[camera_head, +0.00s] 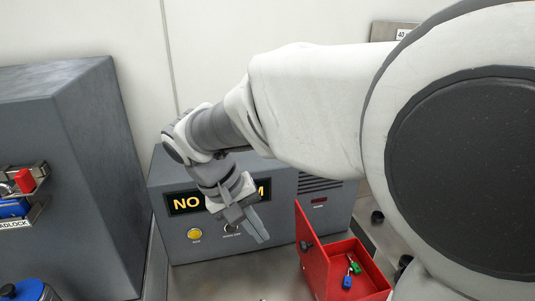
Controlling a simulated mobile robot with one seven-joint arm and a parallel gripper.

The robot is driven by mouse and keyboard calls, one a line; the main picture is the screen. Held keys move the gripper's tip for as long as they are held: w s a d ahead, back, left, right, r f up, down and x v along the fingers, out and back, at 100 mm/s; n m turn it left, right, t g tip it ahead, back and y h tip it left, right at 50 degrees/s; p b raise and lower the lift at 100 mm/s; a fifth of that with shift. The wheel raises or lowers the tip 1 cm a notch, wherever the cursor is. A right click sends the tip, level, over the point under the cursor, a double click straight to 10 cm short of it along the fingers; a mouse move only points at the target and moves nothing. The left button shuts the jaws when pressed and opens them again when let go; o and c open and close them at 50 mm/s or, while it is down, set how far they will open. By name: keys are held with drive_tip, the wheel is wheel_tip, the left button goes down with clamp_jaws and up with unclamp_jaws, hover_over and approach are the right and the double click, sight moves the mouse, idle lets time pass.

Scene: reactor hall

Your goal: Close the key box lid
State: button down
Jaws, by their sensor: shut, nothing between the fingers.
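The red key box (374,281) sits on the bench at the lower right. Its red lid (312,262) stands raised along the box's left side, with a dark round knob (305,246) on it. Keys with a green tag (355,268) and a blue tag (347,283) lie inside the open box. My gripper (262,238) is shut and empty. It points down and to the right, and in the picture it is left of the lid, apart from it, in front of the grey panel. My arm covers the area above and right of the box.
A grey panel unit (275,182) with a lit sign, a yellow button (194,234) and a vent stands behind. A large grey cabinet (65,150) with padlocks (25,181) on a rack is at the left. A blue-topped object (28,290) is at the lower left. Bare bench (235,275) lies left of the box.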

drive_tip(key=w+d+f, duration=0.1)
drive_tip(key=d+f, duration=0.4)
drive_tip(key=d, duration=0.1)
drive_tip(key=shift+w+d+f+p, duration=0.15)
drive_tip(key=shift+w+f+p, duration=0.05)
drive_tip(key=shift+w+p, duration=0.25)
